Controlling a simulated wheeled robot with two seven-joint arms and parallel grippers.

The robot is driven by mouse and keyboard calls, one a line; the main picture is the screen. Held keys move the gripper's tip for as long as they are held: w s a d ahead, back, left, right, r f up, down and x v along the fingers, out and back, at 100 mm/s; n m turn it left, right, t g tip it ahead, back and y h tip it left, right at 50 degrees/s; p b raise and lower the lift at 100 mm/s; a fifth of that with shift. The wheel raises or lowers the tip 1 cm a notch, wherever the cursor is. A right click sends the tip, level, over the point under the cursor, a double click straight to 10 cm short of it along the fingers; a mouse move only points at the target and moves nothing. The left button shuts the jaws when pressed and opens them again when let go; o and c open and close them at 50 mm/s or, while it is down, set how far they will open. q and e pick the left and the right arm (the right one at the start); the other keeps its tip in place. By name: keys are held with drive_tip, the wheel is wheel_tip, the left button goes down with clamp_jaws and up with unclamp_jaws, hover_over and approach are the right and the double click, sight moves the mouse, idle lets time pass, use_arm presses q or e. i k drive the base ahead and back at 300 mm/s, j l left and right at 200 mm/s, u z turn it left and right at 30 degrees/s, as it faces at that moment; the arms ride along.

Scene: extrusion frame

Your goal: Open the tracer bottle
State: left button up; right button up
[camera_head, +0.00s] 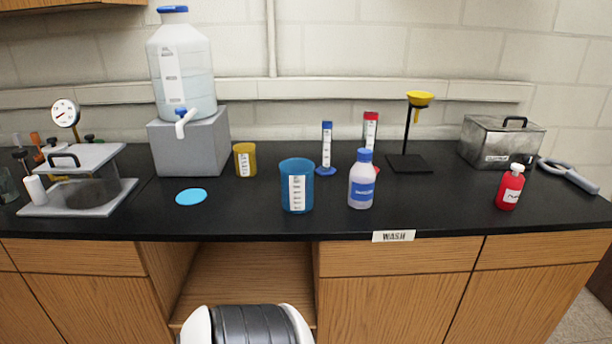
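A small red bottle (509,190) with a white cap stands upright at the right of the black bench, near its front edge; its white label is too small to read. A clear bottle (361,181) with a blue cap and blue label stands upright near the middle. Both caps look seated on their bottles. I cannot tell from the labels which one is the tracer bottle. Neither of my grippers is in view, and nothing touches either bottle.
A blue graduated beaker (297,187) stands left of the clear bottle. A yellow beaker (245,160), a carboy (183,70) on a grey block, a funnel stand (409,163), and a metal box (487,143) stand behind. The bench between the clear and red bottles is free.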

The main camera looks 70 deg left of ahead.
sight(362, 174)
drive_tip(key=u, duration=1.95)
drive_tip(key=i+l+u, duration=0.5)
drive_tip(key=i+l, duration=0.2)
drive_tip(key=i, duration=0.05)
